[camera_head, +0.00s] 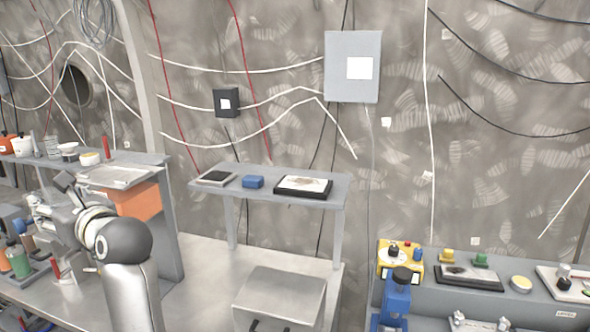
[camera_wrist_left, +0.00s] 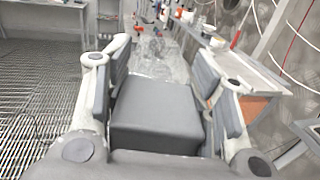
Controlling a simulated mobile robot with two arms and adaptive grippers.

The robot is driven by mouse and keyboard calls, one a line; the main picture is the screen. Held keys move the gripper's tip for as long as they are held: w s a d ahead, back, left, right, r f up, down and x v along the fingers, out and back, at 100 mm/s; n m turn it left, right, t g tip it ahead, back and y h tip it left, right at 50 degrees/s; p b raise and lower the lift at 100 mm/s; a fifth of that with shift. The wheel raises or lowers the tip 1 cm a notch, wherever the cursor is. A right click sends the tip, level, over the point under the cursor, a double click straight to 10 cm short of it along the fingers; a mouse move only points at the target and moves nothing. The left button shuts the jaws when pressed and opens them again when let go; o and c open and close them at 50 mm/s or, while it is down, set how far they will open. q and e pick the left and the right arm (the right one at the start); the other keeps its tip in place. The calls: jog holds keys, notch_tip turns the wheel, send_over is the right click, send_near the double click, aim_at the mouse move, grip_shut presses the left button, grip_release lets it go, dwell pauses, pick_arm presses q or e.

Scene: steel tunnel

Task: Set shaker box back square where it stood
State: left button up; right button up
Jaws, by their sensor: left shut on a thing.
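My left gripper (camera_head: 66,200) is at the left of the head view, over the lower steel bench and beside the raised shelf with the orange panel; my arm partly hides it. In the left wrist view a plain dark grey box (camera_wrist_left: 158,115) with flat faces sits between the pads of my left gripper (camera_wrist_left: 160,90), which is shut on it. I cannot tell whether its underside touches the bench. It is not clear in the head view. A pale grey metal box (camera_head: 280,296) stands on the bench at bottom centre. My right gripper is not in view.
A small raised shelf (camera_head: 265,203) holds a blue block (camera_head: 253,182) and two flat dark-edged trays. The left shelf (camera_head: 150,160) carries cups and tubs. Bottles (camera_head: 18,260) stand at far left. The lower bench (camera_head: 205,262) is clear between my arm and the metal box.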

pick_arm(q)
jog(key=d+f+m+t+h, duration=0.1)
jog(key=d+f, duration=0.1)
jog(key=f, duration=0.1)
jog(key=s+d+f+m+t+h, duration=0.1)
jog(key=d+f, duration=0.1)
jog(key=s+d+f+m+t+h, duration=0.1)
jog(key=d+f+t, duration=0.1)
jog(key=f, duration=0.1)
jog(key=shift+f, duration=0.3)
jog(key=shift+c, duration=0.2)
jog(key=s+d+f+m+t+h, duration=0.5)
jog(key=s+d+f+m+h, duration=0.4)
jog(key=s+d+f, duration=0.8)
jog(key=shift+s+d+f+h, duration=0.35)
jog(key=shift+f+h, duration=0.4)
jog(key=shift+h, duration=1.05)
